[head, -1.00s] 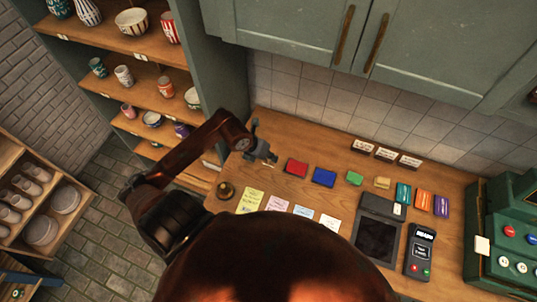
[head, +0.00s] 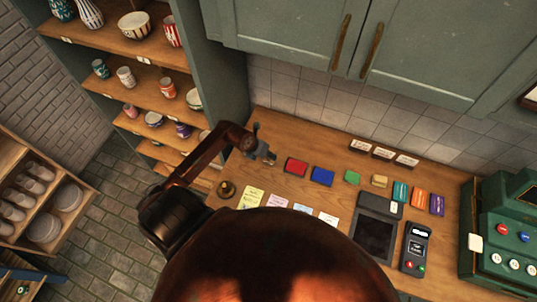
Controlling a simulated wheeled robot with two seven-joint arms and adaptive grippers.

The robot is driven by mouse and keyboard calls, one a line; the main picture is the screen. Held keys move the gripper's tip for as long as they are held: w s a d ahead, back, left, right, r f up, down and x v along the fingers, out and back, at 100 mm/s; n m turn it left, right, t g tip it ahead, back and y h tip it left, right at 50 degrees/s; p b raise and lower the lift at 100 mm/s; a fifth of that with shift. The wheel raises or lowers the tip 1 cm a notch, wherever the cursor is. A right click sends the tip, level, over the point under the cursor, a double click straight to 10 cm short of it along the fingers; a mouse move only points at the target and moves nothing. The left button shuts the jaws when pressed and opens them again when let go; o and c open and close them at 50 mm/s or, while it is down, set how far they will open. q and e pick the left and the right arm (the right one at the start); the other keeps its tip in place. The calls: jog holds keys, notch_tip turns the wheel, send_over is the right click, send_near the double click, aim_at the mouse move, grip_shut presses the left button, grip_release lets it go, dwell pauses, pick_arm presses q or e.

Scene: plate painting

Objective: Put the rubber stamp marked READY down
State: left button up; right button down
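My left gripper (head: 264,154) is low over the back left part of the wooden counter (head: 285,145), left of a red pad (head: 296,167). Its fingers are small and seen from above, so I cannot tell whether they are open or shut. A small pale bit shows at the fingertips, too small to identify. I cannot make out a stamp marked READY, and no such lettering is legible. My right gripper is not in view.
A brass bell (head: 226,189) and yellow note (head: 250,198) are in front. A card terminal (head: 415,248) and green register (head: 500,240) stand right.

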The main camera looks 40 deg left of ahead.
pick_arm(q)
jog(key=o, duration=0.9)
jog(key=shift+s+a+r, duration=0.1)
jog(key=shift+s+r, duration=0.05)
jog(key=shift+r, duration=0.2)
jog(key=b+v, duration=0.2)
jog(key=v, duration=0.9)
jog(key=shift+b, duration=0.3)
jog(key=shift+s+r, duration=0.1)
